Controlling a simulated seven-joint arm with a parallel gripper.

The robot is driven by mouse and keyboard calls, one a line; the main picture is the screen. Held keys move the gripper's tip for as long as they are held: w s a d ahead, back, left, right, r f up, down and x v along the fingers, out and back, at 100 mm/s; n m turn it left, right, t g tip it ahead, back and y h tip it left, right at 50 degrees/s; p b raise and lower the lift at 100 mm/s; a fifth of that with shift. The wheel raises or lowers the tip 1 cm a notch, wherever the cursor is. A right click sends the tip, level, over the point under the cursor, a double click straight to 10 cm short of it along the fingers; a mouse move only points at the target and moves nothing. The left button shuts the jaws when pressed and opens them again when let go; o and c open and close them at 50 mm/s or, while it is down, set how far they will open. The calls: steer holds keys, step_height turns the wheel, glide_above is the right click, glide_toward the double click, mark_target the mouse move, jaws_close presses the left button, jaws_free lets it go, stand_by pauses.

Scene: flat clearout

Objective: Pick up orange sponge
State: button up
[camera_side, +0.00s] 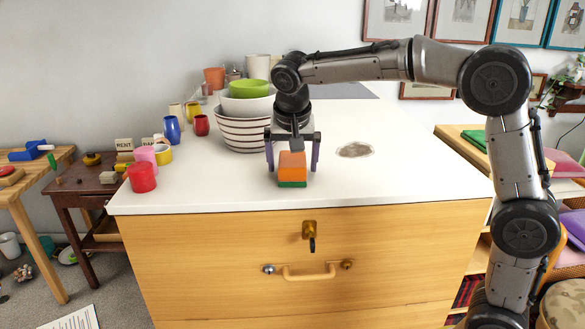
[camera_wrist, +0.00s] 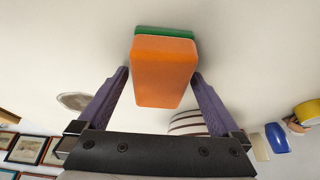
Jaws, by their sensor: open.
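The orange sponge (camera_side: 292,163) stands on the white top of the chest, near its front edge. It has a green layer (camera_side: 292,184) at its bottom. My gripper (camera_side: 292,166) is open, with one finger on each side of the sponge. In the wrist view the sponge (camera_wrist: 162,72) lies between the purple fingertips (camera_wrist: 160,76), and narrow gaps seem to show beside it. Whether either finger touches it is hard to tell.
A red cup (camera_side: 142,177) is at the left edge. A greyish round patch or dish (camera_side: 355,150) lies to the right. The white top (camera_side: 400,180) is clear at front right.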

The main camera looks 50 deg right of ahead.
mark_target(292, 156)
steer(key=shift+f, duration=0.15)
steer(key=c, duration=1.3)
steer(key=shift+r, duration=0.6)
step_height(292, 156, up, 3)
steer(key=shift+f, duration=0.1)
steer(key=s+r, duration=0.9)
steer(key=s, duration=0.5)
steer(key=shift+a+r, duration=0.3)
steer(key=shift+a, duration=0.1)
